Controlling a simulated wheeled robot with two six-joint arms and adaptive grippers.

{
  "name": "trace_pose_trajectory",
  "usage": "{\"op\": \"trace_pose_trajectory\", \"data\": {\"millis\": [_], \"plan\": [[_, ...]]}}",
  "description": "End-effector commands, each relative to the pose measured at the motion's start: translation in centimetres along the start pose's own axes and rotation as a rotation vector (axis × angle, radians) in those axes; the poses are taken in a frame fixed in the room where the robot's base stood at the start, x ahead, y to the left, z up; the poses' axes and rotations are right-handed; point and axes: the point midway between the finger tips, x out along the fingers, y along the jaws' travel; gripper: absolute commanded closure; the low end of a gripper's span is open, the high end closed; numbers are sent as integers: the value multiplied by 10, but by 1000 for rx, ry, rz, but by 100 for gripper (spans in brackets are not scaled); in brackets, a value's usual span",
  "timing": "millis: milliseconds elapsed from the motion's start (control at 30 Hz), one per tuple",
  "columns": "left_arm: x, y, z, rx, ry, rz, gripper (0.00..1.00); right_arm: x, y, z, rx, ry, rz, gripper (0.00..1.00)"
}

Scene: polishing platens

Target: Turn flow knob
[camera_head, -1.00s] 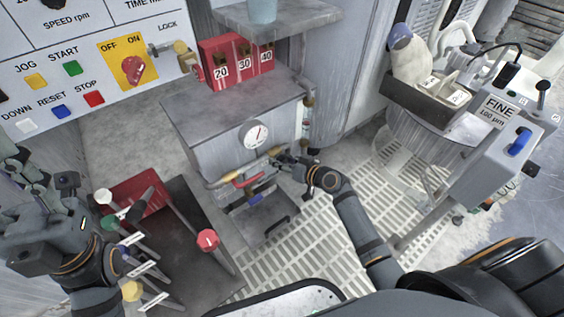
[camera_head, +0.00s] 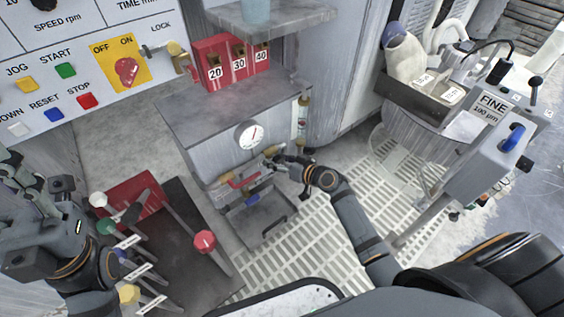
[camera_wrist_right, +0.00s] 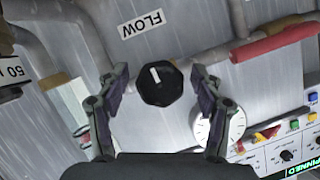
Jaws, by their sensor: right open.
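The flow knob (camera_wrist_right: 160,85) is black and faceted, with a white mark, in the right wrist view. Beside it on the grey panel is an upside-down FLOW label (camera_wrist_right: 141,23). My right gripper (camera_wrist_right: 160,80) is open, with one finger on each side of the knob and gaps visible. In the head view my right gripper (camera_head: 280,157) is at the front of the grey cabinet, just right of and below the round gauge (camera_head: 249,134); the knob cannot be made out there. My left gripper (camera_head: 48,190) is at the left, its fingers unclear.
Pipes with a red handle (camera_head: 243,181) and a blue handle (camera_head: 251,200) run close to the right gripper. Red numbered holders (camera_head: 232,62) stand on the cabinet. Tools with coloured knobs lie on a dark surface (camera_head: 190,262) near my left arm. Floor grating lies right of the cabinet.

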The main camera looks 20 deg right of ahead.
Motion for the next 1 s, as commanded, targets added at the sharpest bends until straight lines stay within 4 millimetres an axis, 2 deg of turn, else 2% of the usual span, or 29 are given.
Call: {"op": "trace_pose_trajectory", "data": {"millis": [167, 400, 500, 700, 1000], "plan": [[0, 0, 0, 0, 0, 0, 60, -27, 0, 2, -5, -4, 0, 33], [0, 0, 0, 0, 0, 1, 60, -88, 1, 2, -8, -7, 2, 33], [0, 0, 0, 0, 0, 1, 60, -104, 1, 2, -5, -6, 1, 33], [0, 0, 0, 0, 0, 1, 60, -118, 0, 1, -1, -3, 0, 33], [0, 0, 0, 0, 0, 2, 60, -119, 0, 0, 0, -1, 0, 33]]}}
